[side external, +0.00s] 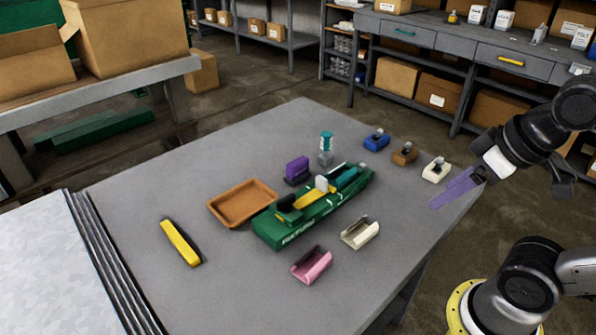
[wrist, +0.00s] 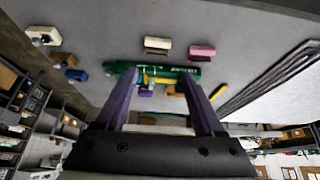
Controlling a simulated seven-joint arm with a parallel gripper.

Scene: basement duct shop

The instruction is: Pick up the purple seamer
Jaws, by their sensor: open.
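The purple seamer (side external: 297,168) is a small block with a dark base. It stands on the grey table, just behind the green machine (side external: 312,208) and right of the orange-brown tray (side external: 240,203). In the wrist view a small purple block (wrist: 146,92) shows beyond the fingers, beside the green machine (wrist: 180,74), and looks like the seamer. My gripper (side external: 437,200) has purple fingers and is over the table's right edge, well away from the seamer. In the wrist view my gripper (wrist: 157,74) is open, with nothing held between its fingers.
Blue (side external: 376,139), brown (side external: 404,153) and cream (side external: 436,170) small tools stand along the back right. A teal-topped item (side external: 326,147) stands behind the seamer. Pink (side external: 312,264) and cream (side external: 360,232) curved pieces lie in front. A yellow bar (side external: 181,242) lies left, with clear table around it.

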